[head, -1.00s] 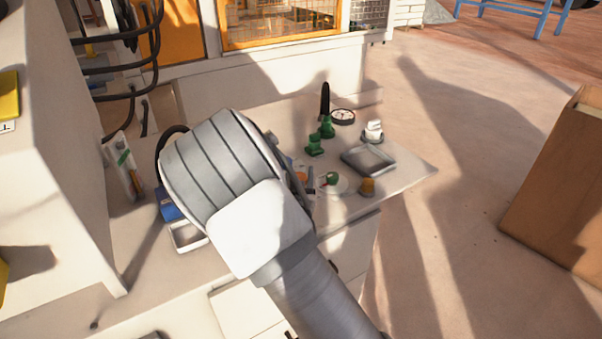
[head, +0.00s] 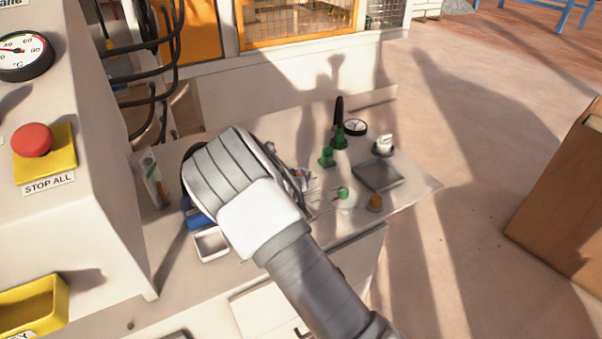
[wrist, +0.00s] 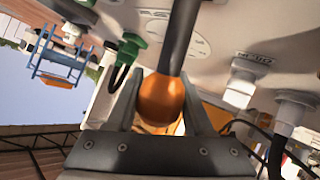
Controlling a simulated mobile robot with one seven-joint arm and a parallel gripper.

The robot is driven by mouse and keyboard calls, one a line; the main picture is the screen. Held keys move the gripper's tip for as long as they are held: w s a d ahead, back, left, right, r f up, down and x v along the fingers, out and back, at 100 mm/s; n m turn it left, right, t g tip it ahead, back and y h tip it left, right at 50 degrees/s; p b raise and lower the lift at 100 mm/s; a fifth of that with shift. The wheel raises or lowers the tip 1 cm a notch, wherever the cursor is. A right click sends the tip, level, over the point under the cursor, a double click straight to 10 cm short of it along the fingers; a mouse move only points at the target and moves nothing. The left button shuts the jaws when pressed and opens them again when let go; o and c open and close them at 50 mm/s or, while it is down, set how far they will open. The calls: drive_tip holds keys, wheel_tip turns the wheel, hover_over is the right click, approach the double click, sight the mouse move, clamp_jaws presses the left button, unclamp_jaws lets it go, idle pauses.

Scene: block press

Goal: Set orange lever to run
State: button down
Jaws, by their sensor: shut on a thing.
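The orange lever (wrist: 162,98) shows in the wrist view as a round orange knob on a dark shaft that runs up to a pale panel. My gripper (wrist: 163,92) has one finger on each side of the knob and is shut on it. Small lettered plates lie on the panel by the shaft, but I cannot read them or tell the lever's setting. In the head view, my wrist hides the fingers and most of the lever area.
A red stop button (head: 33,140) is on the left cabinet. A brown box (head: 560,190) stands right.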

drive_tip(key=shift+w+a+f, duration=0.2)
drive_tip(key=shift+f, duration=0.25)
drive_tip(key=shift+c, duration=1.5)
unclamp_jaws()
drive_tip(key=shift+r, duration=0.2)
drive_tip(key=p+v, duration=0.3)
drive_tip(key=v, duration=1.4)
drive_tip(key=shift+s, duration=0.2)
